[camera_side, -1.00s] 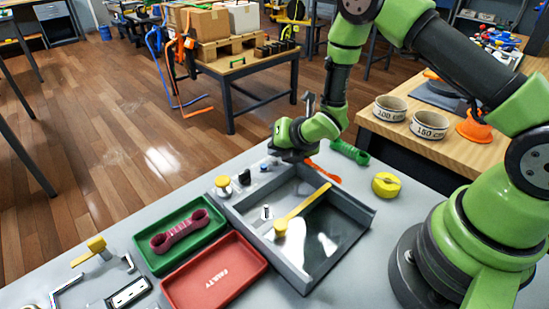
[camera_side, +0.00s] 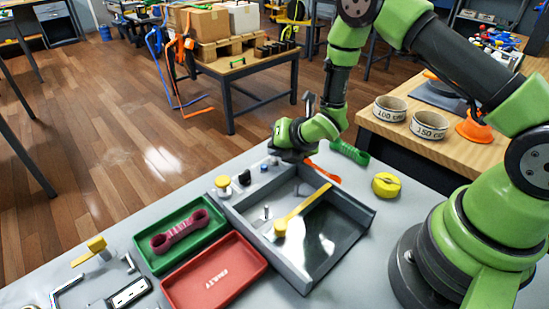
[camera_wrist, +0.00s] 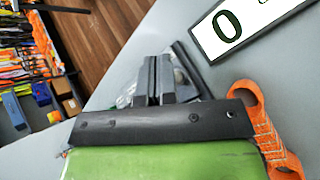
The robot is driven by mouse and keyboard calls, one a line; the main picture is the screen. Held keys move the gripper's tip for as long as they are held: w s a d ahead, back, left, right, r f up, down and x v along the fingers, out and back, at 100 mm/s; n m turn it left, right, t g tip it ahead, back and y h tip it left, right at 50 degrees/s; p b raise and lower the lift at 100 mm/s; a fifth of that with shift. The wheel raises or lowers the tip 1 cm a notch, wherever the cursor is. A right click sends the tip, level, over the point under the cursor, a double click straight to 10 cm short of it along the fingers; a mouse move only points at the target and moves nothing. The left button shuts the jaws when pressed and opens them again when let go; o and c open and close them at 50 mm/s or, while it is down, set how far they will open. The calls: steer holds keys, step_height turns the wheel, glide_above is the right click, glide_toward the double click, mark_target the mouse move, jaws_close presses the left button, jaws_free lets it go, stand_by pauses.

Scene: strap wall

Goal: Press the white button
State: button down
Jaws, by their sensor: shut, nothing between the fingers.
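My gripper (camera_side: 285,156) is low over the far edge of the grey tray (camera_side: 360,212) in the side view, mostly hidden behind my wrist. In the wrist view my gripper (camera_wrist: 155,78) has its dark fingers together, with nothing between them. A row of small knobs stands along the tray's far left edge: a yellow one (camera_side: 222,181), a dark one (camera_side: 245,177) and a blue one (camera_side: 264,167). My gripper is just beyond the blue one. I cannot make out a white button for certain; part of this row is hidden by my gripper.
The tray holds a yellow lever (camera_side: 305,208). A green bin (camera_side: 150,262) with a dark red link and a red bin (camera_side: 205,280) lie at left. An orange part (camera_wrist: 262,130) and a white plate marked 0 (camera_wrist: 258,20) lie right of my fingers.

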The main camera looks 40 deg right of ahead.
mark_target(277, 160)
steer(key=shift+s+a+f, duration=0.2)
steer(key=shift+a+f, duration=0.1)
steer(key=shift+f, duration=0.05)
steer(key=shift+s+a+r, duration=0.1)
steer(key=shift+s+r, duration=0.25)
steer(key=shift+r, duration=0.1)
steer(key=shift+r, duration=0.1)
steer(key=shift+w+r, duration=0.1)
steer(key=shift+r, duration=2.45)
